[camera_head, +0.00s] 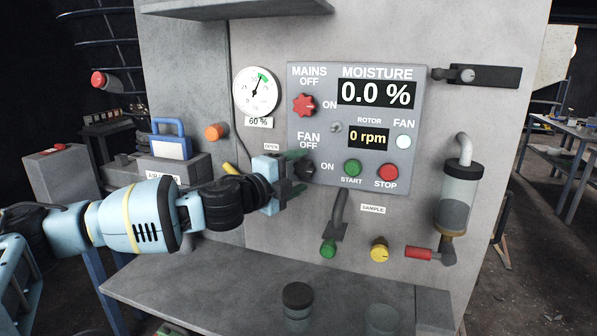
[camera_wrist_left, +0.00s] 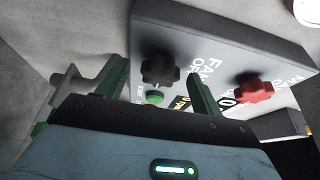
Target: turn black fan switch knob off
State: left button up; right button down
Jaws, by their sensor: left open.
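The black fan switch knob (camera_head: 304,169) sits on the grey control panel (camera_head: 420,120), beside the labels FAN OFF and ON. In the left wrist view the black lobed knob (camera_wrist_left: 160,67) shows between the two green fingers. My left gripper (camera_head: 297,170) is open, with its fingers at the knob, one above and one below in the head view. I cannot tell whether they touch it. The gripper also shows in the left wrist view (camera_wrist_left: 157,70). The knob's pointer direction is hard to make out. My right gripper is not in view.
A red mains knob (camera_head: 304,105) is above the fan knob. Green start (camera_head: 352,168) and red stop (camera_head: 387,172) buttons are to its right. The displays read 0.0 % and 0 rpm.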

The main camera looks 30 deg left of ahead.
pick_arm(q)
jog(key=shift+w+d, duration=0.1)
jog(key=shift+w, duration=0.35)
